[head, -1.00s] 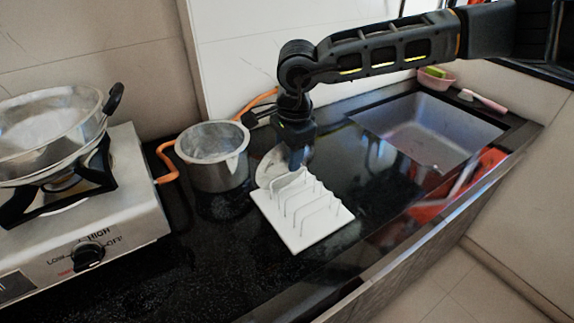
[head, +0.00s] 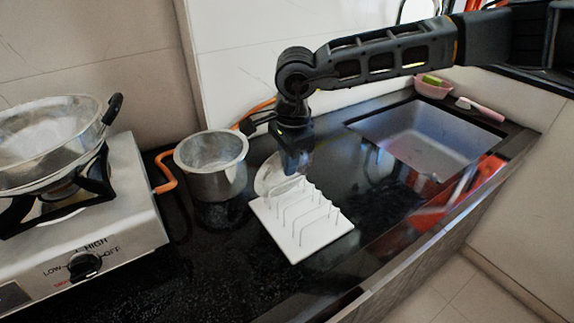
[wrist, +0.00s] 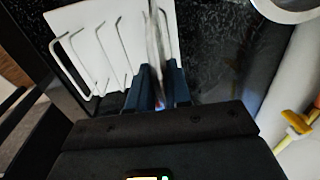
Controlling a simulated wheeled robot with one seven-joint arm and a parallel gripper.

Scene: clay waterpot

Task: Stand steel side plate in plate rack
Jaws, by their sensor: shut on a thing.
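The steel side plate (head: 268,176) is held on edge at the far end of the white plate rack (head: 318,243), partly hidden by my gripper. My gripper (head: 298,172) points down and is shut on the plate. In the wrist view the plate (wrist: 153,45) shows as a thin edge-on strip between the fingers (wrist: 158,85). The rack (wrist: 88,42) lies to its left there, with several white wire dividers. The plate is beside or at the end divider; I cannot tell whether it touches the rack base.
A steel pot (head: 213,165) stands close left of the plate. A gas stove (head: 110,225) with a steel pan (head: 50,135) is at the left. A sink (head: 428,135) is at the back right. Black counter is clear in front of the rack.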

